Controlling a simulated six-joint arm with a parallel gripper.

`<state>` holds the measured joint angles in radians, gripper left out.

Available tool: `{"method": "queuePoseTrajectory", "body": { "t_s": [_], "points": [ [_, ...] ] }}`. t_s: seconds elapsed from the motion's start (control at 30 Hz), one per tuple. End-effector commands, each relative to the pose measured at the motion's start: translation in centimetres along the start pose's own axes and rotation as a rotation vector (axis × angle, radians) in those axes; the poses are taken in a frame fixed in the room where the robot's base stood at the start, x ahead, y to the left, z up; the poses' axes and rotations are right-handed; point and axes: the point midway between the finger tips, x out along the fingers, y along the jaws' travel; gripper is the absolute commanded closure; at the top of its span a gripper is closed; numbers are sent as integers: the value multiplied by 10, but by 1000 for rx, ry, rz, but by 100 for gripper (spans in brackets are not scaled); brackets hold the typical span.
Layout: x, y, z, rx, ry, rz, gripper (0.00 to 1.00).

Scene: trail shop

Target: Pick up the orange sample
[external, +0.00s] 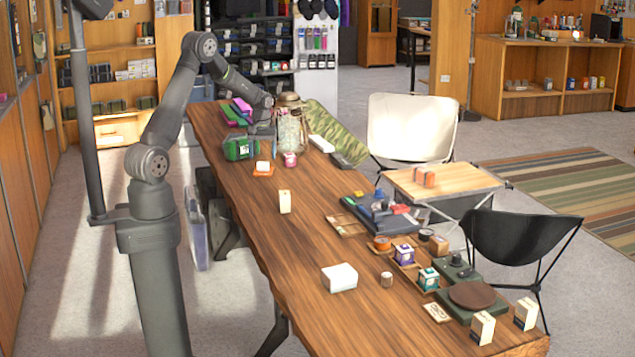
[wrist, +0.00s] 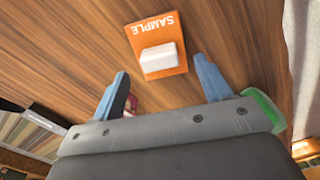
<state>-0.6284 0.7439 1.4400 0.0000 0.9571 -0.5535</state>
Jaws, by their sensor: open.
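The orange sample is a flat orange card (wrist: 174,71) printed "SAMPLE", lying on the wooden table with a white block (wrist: 162,57) on it. In the external view the card (external: 257,172) lies near the far end of the table, with the white block (external: 263,165) on top. My gripper (wrist: 161,68) is open and empty. In the wrist view its two blue-grey fingers point toward the card, one to each side of its near end. In the external view my gripper (external: 262,130) is above the table, beyond the card, among jars and boxes; its fingertips are hard to make out.
A green box (external: 240,149) stands left of the card and a small pink jar (external: 290,159) right of it. A large glass jar (external: 290,132) stands behind. A cream box (external: 284,201) stands nearer the camera, with bare tabletop around it. A blue-grey tray (external: 375,225) lies to the right.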

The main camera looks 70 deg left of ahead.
Motion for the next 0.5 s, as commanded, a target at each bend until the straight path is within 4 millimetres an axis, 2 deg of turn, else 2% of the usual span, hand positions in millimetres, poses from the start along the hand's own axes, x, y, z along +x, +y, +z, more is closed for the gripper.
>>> {"method": "queuePoseTrajectory", "body": {
  "t_s": [0.3, 0.5],
  "points": [
    [43, 1, -2, 0, -4, -3, 29],
    [49, 2, -2, 0, -1, -1, 29]
  ]
}}
